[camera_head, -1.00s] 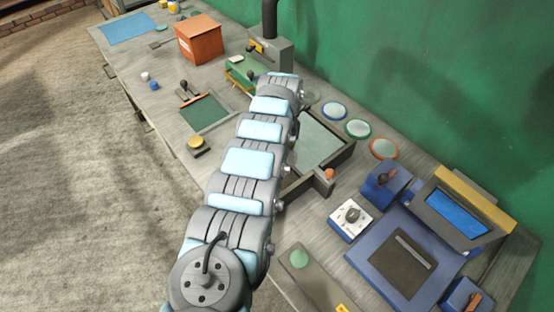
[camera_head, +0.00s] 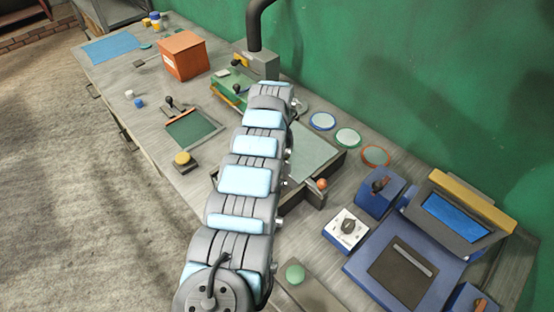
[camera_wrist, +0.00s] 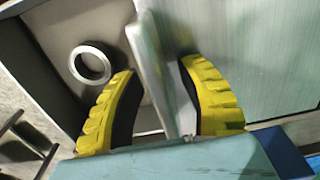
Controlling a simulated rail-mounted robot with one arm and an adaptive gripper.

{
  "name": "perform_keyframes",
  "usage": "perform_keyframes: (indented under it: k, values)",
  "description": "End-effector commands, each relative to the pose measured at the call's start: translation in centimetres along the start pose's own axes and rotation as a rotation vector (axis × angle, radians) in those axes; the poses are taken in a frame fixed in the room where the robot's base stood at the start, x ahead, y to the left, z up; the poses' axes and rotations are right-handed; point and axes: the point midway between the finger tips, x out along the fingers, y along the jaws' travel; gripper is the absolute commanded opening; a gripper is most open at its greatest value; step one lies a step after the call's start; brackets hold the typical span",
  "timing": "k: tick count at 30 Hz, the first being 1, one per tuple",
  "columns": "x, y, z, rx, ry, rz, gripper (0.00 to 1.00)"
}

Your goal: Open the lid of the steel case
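The steel case appears to be the dark-rimmed box with a pale flat panel (camera_head: 315,154) at the middle of the bench in the head view, partly hidden by my arm. In the wrist view a pale grey-green panel (camera_wrist: 255,55), apparently its lid, fills the right side. A narrow metal plate (camera_wrist: 158,75) stands up beside it. My gripper (camera_wrist: 163,85) has its yellow fingers apart, one on each side of this plate. The right finger is close to the plate; a gap shows at the left finger. Whether either touches is unclear. The head view hides the fingertips behind my arm.
A metal ring (camera_wrist: 90,64) lies left of the fingers. An orange-red knob (camera_head: 321,184) is at the box's near corner. A blue device with a screen (camera_head: 455,215) and a white dial box (camera_head: 347,228) stand right. A green wall (camera_head: 420,80) bounds the bench behind.

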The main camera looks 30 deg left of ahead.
Motion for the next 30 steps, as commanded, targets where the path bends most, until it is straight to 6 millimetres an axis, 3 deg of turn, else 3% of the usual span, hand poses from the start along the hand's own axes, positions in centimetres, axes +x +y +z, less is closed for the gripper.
perform_keyframes:
  k: [8,13,30]
  values:
    - [-0.2,-0.1,0.0,0.0,-0.001,-0.001,0.39]
    - [-1.4,0.0,0.1,0.0,0.0,-0.002,0.39]
    - [-10.9,-0.1,0.1,0.0,-0.004,-0.003,0.39]
